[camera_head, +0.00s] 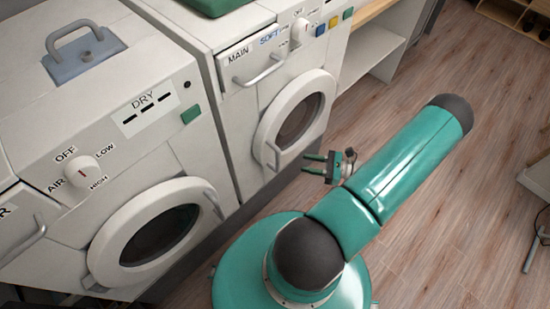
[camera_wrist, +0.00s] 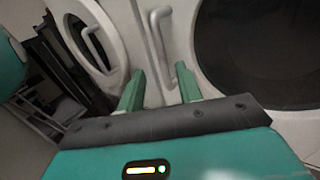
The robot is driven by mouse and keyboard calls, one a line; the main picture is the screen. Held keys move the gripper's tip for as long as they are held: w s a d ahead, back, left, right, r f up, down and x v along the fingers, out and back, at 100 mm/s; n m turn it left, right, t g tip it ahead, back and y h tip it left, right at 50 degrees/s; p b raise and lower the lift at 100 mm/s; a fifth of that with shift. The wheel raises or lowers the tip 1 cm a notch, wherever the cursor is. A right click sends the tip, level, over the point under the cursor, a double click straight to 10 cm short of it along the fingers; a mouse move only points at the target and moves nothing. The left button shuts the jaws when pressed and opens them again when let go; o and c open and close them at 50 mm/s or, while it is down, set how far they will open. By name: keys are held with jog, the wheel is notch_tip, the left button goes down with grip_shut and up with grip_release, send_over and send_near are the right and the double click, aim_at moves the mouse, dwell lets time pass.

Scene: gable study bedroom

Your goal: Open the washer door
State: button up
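The washer (camera_head: 240,130), a white machine marked MAIN and SOFT on its drawer, stands at the centre top of the head view. Its round door (camera_head: 318,88) has dark glass and looks shut. The door also fills the right of the wrist view (camera_wrist: 213,72). A pale bar handle (camera_head: 272,157) is on the door's left side; it shows upright in the wrist view (camera_wrist: 157,45). My gripper (camera_head: 306,164) is open and empty, its green fingers pointing at the handle with a small gap. In the wrist view my gripper (camera_wrist: 160,86) has the handle lined up between its fingertips.
A white dryer (camera_head: 100,170) marked DRY stands left of the washer, its round door (camera_head: 102,250) shut. A blue-grey lid with a handle (camera_head: 85,55) is on top. A white shelf unit (camera_head: 370,50) stands right of the washer. Wooden floor (camera_head: 440,230) is open to the right.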

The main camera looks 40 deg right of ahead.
aim_at(278, 158)
jog(key=x, duration=1.1)
jog(key=shift+w+a, duration=0.1)
jog(key=shift+w, duration=0.05)
grip_shut()
